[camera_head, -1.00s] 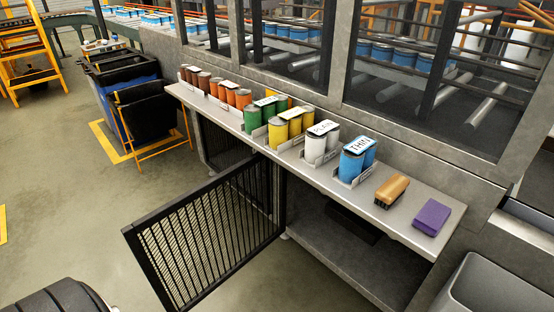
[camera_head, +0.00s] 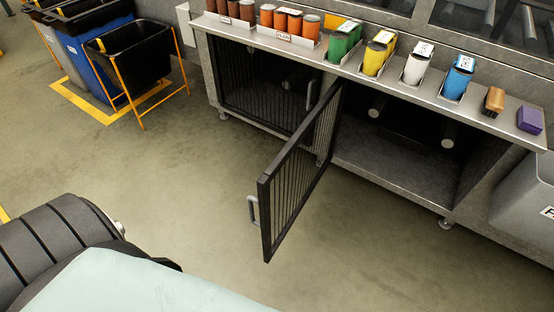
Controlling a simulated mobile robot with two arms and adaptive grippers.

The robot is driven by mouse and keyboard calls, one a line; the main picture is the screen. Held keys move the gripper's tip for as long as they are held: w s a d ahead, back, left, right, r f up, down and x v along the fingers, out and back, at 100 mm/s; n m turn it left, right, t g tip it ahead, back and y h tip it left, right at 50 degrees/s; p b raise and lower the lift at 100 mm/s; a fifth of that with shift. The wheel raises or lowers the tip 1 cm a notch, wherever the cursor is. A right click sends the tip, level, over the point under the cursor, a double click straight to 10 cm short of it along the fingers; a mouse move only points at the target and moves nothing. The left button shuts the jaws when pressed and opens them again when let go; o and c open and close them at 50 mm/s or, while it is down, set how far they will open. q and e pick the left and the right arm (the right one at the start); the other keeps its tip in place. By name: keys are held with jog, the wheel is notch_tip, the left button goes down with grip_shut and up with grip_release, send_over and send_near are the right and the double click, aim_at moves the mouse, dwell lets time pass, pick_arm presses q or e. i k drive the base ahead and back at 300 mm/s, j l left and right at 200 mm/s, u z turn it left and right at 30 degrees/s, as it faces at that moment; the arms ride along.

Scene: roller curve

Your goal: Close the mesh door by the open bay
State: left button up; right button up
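The black mesh door (camera_head: 303,165) stands swung open, out from the front of the metal counter. Its hinge edge is beside the open bay (camera_head: 395,160), and its free edge points toward me. A grey handle (camera_head: 253,210) is on the door's left face near the free edge. The open bay shows a bare grey floor and dark inside. A second mesh door (camera_head: 262,95) to the left appears shut, with a handle (camera_head: 311,94) at its right edge. Neither of my grippers shows; only parts of my own body fill the lower left.
The counter top (camera_head: 340,66) carries coloured cans in holders, a brush (camera_head: 494,101) and a purple block (camera_head: 530,120). A grey bin (camera_head: 525,195) stands at the right. The floor around the door is clear.

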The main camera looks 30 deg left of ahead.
aim_at(262, 182)
jog(key=j+z, duration=0.45)
jog(key=j, duration=1.7)
